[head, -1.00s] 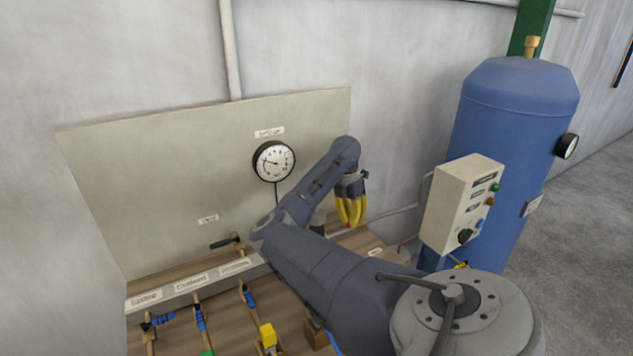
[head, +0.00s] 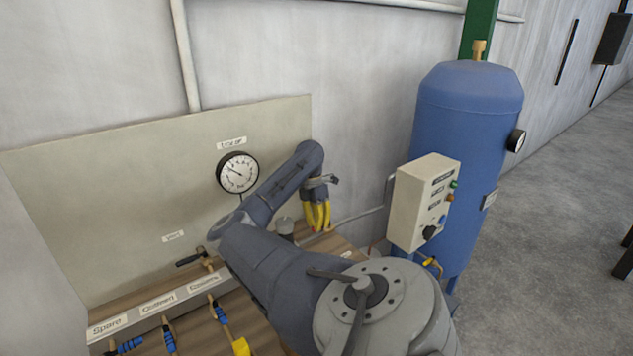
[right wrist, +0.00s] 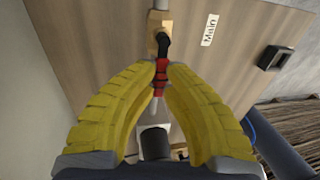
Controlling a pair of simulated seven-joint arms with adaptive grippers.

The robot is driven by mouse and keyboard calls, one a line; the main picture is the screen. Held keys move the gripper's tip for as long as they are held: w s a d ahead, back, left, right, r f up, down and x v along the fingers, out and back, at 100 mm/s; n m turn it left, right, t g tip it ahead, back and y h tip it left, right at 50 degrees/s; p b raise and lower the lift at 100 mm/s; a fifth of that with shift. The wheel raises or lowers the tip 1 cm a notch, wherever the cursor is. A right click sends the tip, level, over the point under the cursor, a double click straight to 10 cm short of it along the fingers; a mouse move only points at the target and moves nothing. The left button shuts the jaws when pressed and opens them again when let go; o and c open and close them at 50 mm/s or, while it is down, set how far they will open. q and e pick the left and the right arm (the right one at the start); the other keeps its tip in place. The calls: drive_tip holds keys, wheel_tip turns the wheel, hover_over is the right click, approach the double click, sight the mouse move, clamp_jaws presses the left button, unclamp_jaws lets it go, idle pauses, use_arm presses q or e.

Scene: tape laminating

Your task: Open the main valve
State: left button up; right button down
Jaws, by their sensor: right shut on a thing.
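The main valve shows in the right wrist view, with a brass-coloured body (right wrist: 158,22) on a wooden board and a black and red lever handle (right wrist: 161,70). A white tag reading "Main" (right wrist: 208,31) is beside it. My right gripper (right wrist: 160,80) has its yellow fingertips closed on the red part of the handle. In the head view, my right gripper (head: 318,222) points down over the bench's far right end, by the wall. The valve cannot be made out there. My left gripper is not in view.
A blue tank (head: 465,125) and a cream control box (head: 420,200) stand to the right. A round gauge (head: 237,172) is on the back panel (head: 90,200). Another valve with a black handle (head: 190,260) and several blue-handled taps are left of my arm.

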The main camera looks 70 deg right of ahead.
drive_tip(key=c, duration=1.4)
unclamp_jaws()
drive_tip(key=shift+w+d+r, duration=0.25)
drive_tip(key=shift+w+r, duration=0.1)
drive_tip(key=shift+r, duration=1.6)
drive_tip(key=shift+w+d+r, duration=0.2)
drive_tip(key=shift+w+r, duration=0.1)
drive_tip(key=shift+r, duration=1.65)
drive_tip(key=shift+w+d+r, duration=0.25)
drive_tip(key=shift+w+r, duration=0.1)
drive_tip(key=shift+r, duration=1.6)
drive_tip(key=shift+s, duration=0.1)
